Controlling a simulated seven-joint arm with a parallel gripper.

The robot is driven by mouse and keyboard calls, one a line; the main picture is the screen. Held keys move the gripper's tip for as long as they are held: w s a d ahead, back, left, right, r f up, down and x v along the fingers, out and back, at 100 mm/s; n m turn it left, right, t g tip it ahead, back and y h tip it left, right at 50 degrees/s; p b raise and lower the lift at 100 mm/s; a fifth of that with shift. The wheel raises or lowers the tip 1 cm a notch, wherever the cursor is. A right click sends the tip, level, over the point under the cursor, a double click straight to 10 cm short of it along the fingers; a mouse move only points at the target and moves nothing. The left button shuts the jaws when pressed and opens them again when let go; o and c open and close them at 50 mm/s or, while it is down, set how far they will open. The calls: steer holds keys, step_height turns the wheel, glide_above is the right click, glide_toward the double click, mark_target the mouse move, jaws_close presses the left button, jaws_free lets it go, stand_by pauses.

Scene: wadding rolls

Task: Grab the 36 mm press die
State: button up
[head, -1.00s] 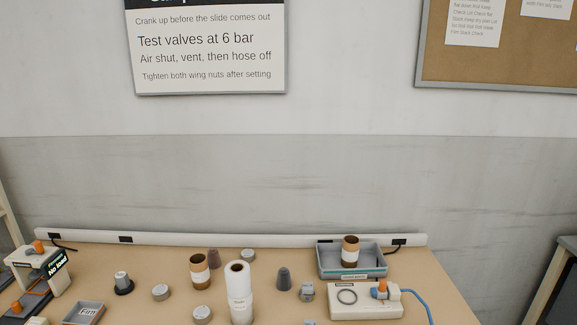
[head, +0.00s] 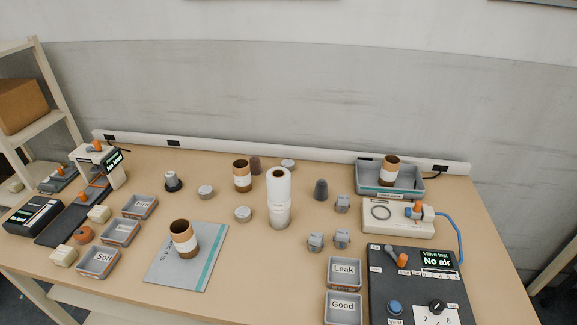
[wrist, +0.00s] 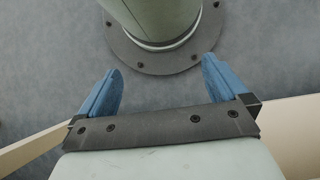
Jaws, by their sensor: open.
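In the head view, several small parts stand on the table; no 36 mm marking is readable, so I cannot tell which is the press die. Three low round grey pieces show: one at left (head: 206,191), one nearer the middle (head: 243,214), and one at the back (head: 288,165). A dark flanged piece with a pale top (head: 173,181), a dark grey tapered piece (head: 321,190) and a brownish one (head: 255,165) also stand there. My gripper (wrist: 162,88) shows only in the wrist view, its blue fingers wide apart with nothing between them.
White rolls (head: 279,198) stand mid-table. Brown-and-white tubes stand at the back (head: 242,176), on a grey mat (head: 212,245) and in a rear tray (head: 410,190). Small labelled trays (head: 98,262) are at left, "Leak" (head: 344,284) and "Good" (head: 343,321) at right, beside a dark valve panel (head: 415,301).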

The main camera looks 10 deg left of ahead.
steer(key=c, duration=0.3)
